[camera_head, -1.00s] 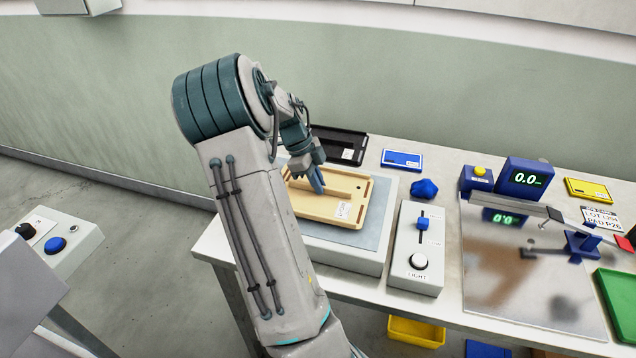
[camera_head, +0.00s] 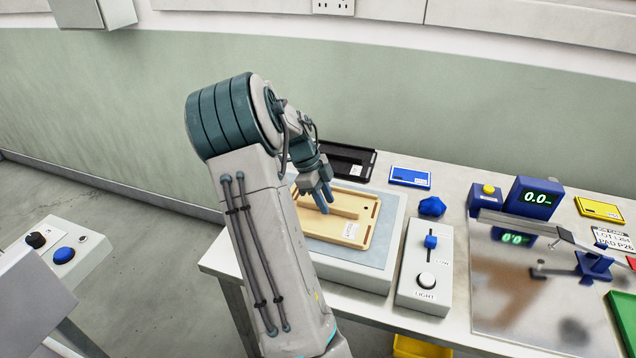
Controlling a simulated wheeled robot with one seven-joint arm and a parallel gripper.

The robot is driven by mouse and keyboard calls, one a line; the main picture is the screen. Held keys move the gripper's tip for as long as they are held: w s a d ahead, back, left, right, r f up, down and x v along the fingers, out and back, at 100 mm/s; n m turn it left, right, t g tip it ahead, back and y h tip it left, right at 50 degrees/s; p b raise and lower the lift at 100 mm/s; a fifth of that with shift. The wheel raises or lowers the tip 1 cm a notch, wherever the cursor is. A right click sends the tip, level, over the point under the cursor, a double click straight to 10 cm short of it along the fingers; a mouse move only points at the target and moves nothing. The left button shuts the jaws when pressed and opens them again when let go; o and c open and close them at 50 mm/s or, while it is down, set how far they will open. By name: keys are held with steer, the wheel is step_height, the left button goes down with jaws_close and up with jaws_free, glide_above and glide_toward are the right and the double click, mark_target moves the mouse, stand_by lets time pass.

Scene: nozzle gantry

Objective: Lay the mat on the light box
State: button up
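The light box (camera_head: 360,273) is a pale box with a grey-blue top on the left part of the bench. A tan, wood-coloured tray-like piece with a raised bar and a small white label, seemingly the mat (camera_head: 365,238), lies on its top. My gripper (camera_head: 325,205), with blue fingers, points down over the tan piece near its raised bar. The fingertips look close to the bar, but I cannot tell whether they touch or grip it. My arm hides the left side of the light box and of the tan piece.
A control box with a slider and a LIGHT button (camera_head: 426,281) stands right of the light box. A black tray (camera_head: 349,160) is behind it, with a blue card (camera_head: 410,177) and a blue lump (camera_head: 432,206) nearby. A reflective plate (camera_head: 520,285) lies further right.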

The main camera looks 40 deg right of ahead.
steer(key=b+v, duration=0.1)
steer(key=v, duration=1)
steer(key=s+a+r+n+t+y, duration=0.1)
steer(key=s+a+n+t, duration=0.15)
steer(key=a+n, duration=0.65)
steer(key=s+a+r+n+t+y, duration=0.1)
steer(key=s+a+n+t, duration=0.15)
steer(key=a+n, duration=0.7)
steer(key=s+a+f+n+t, duration=0.2)
steer(key=s+a+n, duration=0.8)
steer(key=a+n, duration=0.2)
steer(key=shift+s+a, duration=0.3)
steer(key=shift+a, duration=0.55)
steer(key=shift+f, duration=0.1)
